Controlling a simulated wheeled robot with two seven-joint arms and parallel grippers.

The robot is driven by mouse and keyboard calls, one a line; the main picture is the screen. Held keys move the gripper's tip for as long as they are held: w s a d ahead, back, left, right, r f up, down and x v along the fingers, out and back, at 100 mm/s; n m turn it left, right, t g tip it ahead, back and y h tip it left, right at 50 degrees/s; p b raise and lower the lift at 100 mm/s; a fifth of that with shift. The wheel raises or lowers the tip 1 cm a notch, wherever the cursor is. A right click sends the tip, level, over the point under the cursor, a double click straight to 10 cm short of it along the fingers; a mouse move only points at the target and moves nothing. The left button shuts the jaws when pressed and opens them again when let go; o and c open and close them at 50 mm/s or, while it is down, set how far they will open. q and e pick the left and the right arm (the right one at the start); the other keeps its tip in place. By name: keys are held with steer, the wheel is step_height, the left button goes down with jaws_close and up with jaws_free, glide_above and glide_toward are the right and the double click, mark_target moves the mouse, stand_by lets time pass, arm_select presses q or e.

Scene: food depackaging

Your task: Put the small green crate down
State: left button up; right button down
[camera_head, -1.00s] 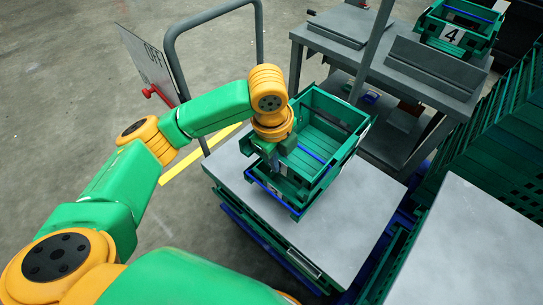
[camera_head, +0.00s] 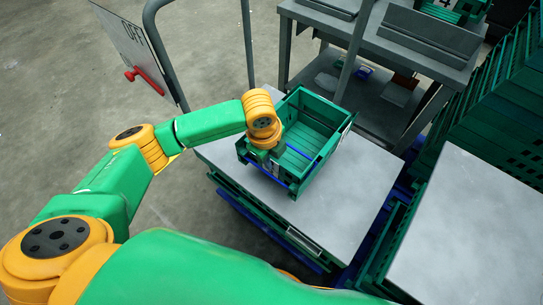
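The small green crate (camera_head: 317,113) is open-topped and looks empty, with a blue strip along its lower near edge. It is over the left part of a grey tabletop (camera_head: 340,212), roughly level. I cannot tell whether its base touches the surface. My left gripper (camera_head: 270,164) comes down at the crate's near left wall and appears shut on it; the wrist partly hides the fingertips. My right gripper is not in view.
Green crates lie under the grey top. Another grey surface (camera_head: 475,235) is at the right, beside stacked green crates (camera_head: 490,130). A grey workbench (camera_head: 425,50) stands behind. A metal rail and a sign (camera_head: 125,45) are at the left. Bare tabletop lies right of the crate.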

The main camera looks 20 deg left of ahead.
arm_select(q)
steer(key=o, duration=0.4)
steer(key=shift+c, duration=0.2)
step_height(320, 180, up, 12)
steer(key=s+p, duration=0.2)
steer(key=shift+a+p, duration=0.3)
steer(key=shift+a, duration=0.05)
